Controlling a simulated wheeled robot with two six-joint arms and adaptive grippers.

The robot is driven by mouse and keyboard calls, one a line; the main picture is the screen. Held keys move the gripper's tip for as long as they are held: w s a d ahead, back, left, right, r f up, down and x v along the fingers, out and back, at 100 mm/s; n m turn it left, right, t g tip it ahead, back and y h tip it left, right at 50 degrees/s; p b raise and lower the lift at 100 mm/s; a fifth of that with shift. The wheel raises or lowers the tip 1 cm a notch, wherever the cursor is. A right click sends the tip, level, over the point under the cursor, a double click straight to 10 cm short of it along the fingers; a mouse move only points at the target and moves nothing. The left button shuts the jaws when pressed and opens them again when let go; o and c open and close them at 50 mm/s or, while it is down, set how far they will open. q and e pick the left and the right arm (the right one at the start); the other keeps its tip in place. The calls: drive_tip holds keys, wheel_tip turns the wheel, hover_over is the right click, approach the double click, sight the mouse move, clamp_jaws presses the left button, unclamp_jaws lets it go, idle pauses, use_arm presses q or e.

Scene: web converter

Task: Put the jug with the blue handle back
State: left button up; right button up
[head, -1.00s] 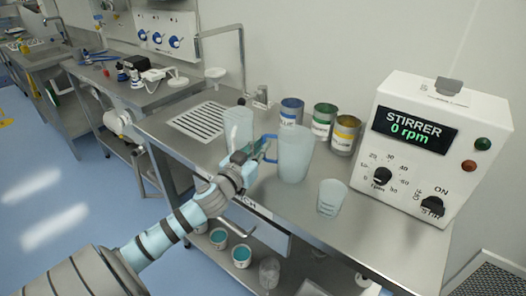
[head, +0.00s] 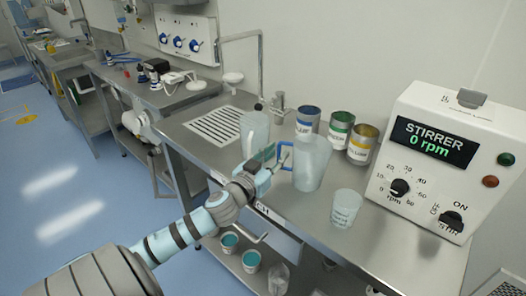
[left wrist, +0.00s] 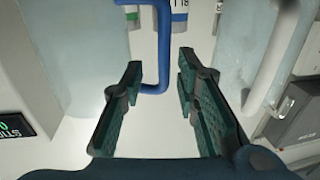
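The jug with the blue handle (head: 312,165) stands upright on the steel bench; it is tall and translucent. Its blue handle (head: 285,156) faces left, towards my left gripper (head: 274,160). In the left wrist view, my left gripper (left wrist: 160,85) is open. The blue handle (left wrist: 163,45) shows between its fingertips, nearer the left finger, and I cannot tell whether they touch. The jug's body (left wrist: 85,50) fills the left of that view. A second translucent jug (head: 255,128) with a whitish handle (left wrist: 280,50) stands to the left. My right gripper is not in view.
A small beaker (head: 345,207) stands to the right, before the stirrer box (head: 440,160) reading 0 rpm. Blue, green and yellow-labelled cans (head: 337,130) stand behind the jug. A drain grille (head: 215,125) lies at left. Tubs (head: 251,260) sit on the lower shelf.

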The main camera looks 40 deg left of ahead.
use_arm(q)
drive_tip(key=s+d+p, duration=0.1)
drive_tip(key=s, duration=0.9)
drive_tip(key=shift+s+d, duration=0.25)
drive_tip(key=shift+d, duration=0.05)
drive_tip(key=shift+s+a, duration=0.15)
drive_tip(key=shift+a, duration=0.05)
